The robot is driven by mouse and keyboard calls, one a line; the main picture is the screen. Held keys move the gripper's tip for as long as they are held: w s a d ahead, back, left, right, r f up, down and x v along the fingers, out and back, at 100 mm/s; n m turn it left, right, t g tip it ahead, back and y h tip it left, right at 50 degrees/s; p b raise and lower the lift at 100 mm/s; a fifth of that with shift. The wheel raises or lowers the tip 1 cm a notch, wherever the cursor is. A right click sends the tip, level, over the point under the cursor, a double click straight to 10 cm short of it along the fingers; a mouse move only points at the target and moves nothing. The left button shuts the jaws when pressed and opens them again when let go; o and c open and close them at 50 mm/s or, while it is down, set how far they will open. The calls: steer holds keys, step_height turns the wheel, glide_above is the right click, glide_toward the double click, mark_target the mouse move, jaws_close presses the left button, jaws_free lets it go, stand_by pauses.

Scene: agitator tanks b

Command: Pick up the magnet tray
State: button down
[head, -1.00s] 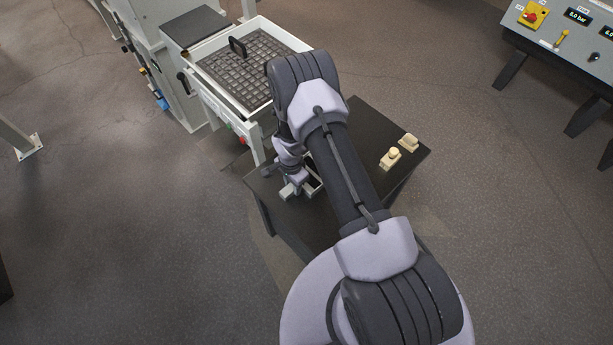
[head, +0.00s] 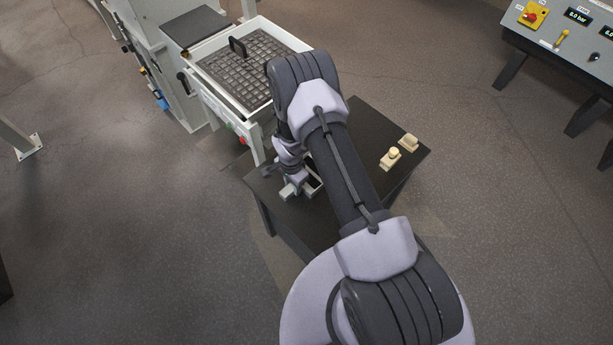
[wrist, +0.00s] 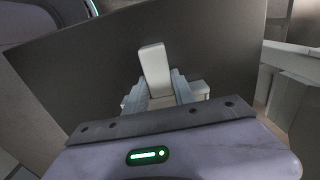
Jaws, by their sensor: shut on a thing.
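The magnet tray (wrist: 199,89) is a pale cream piece low over a dark table. In the wrist view its upright pale part (wrist: 155,70) stands between the fingers of my gripper (wrist: 157,84). The fingers are closed on it from both sides. In the head view my gripper (head: 291,188) is at the left part of the dark table, low over its top. Only a pale edge of the tray (head: 313,189) shows there; my arm and gripper hide the rest. I cannot tell whether the tray touches the table.
The dark table (head: 372,130) also bears two small cream pieces (head: 390,158) (head: 409,143) at its right. A white machine with a grid-filled tray (head: 238,75) and black handle stands close behind left. A control panel (head: 570,40) is at the far right. Open floor lies left.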

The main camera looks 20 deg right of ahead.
steer(key=shift+r, duration=0.1)
steer(key=shift+r, duration=0.3)
steer(key=r, duration=0.1)
steer(key=r+p, duration=0.2)
steer(key=shift+s+d+r, duration=0.1)
steer(key=shift+s+d, duration=0.1)
steer(key=shift+d, duration=0.1)
steer(key=s+d+p, duration=0.1)
steer(key=s+d, duration=0.2)
steer(key=s+d+p, duration=0.1)
steer(key=s+d, duration=0.2)
steer(key=d, duration=0.1)
steer(key=s+d+r, duration=0.1)
steer(key=s+d, duration=0.2)
steer(key=d, duration=0.1)
steer(key=shift+d+p, duration=0.1)
steer(key=shift+p, duration=0.3)
steer(key=shift+s+d, duration=0.35)
steer(key=c, duration=1.8)
jaws_free()
jaws_close()
